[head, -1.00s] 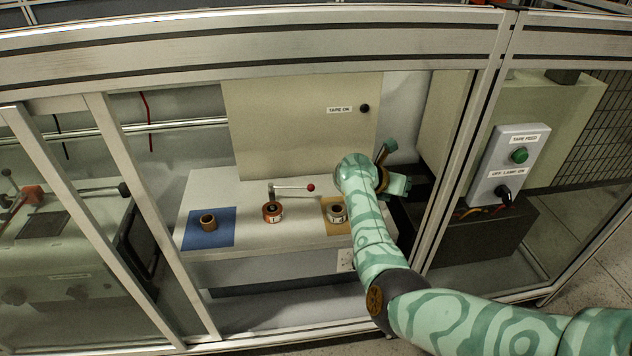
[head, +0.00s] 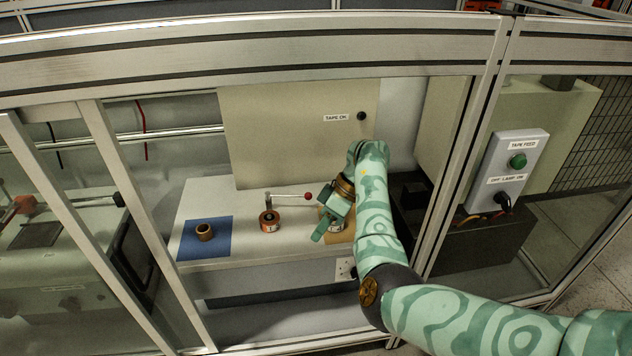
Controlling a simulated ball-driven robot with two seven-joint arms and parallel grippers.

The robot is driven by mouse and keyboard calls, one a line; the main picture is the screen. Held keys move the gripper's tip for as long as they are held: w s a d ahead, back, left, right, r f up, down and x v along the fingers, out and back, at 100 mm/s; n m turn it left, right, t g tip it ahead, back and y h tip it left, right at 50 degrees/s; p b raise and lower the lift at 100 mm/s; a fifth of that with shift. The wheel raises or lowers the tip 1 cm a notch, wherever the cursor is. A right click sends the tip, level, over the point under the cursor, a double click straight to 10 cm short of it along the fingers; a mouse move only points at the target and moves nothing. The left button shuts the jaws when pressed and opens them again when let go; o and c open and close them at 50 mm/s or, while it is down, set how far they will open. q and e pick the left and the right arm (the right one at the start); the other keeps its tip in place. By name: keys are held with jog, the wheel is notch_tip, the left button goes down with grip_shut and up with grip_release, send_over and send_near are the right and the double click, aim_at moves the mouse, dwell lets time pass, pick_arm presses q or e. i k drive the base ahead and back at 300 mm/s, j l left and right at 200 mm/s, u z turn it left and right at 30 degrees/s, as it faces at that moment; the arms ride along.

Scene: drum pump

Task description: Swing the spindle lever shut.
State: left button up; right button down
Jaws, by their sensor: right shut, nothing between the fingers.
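The spindle lever (head: 288,196) is a thin metal rod with a red ball (head: 308,196) at its right end. Its left end meets a short upright post at the spindle, just behind an orange-brown tape roll (head: 269,221) on the white bench. The lever points right. My right gripper (head: 324,228) reaches in from the right, to the right of and nearer than the red ball. Its fingers point down and left, shut with nothing between them, over the tan pad. It partly hides a roll there. My left gripper is not in view.
A brown ring (head: 204,232) lies on a blue pad (head: 192,246) at the bench's left. A cream panel (head: 290,135) stands behind. Frame posts (head: 455,170) border the opening. A grey control box (head: 510,172) with a green button is at right.

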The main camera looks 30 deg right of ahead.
aim_at(307, 196)
jog(key=i+l, duration=0.8)
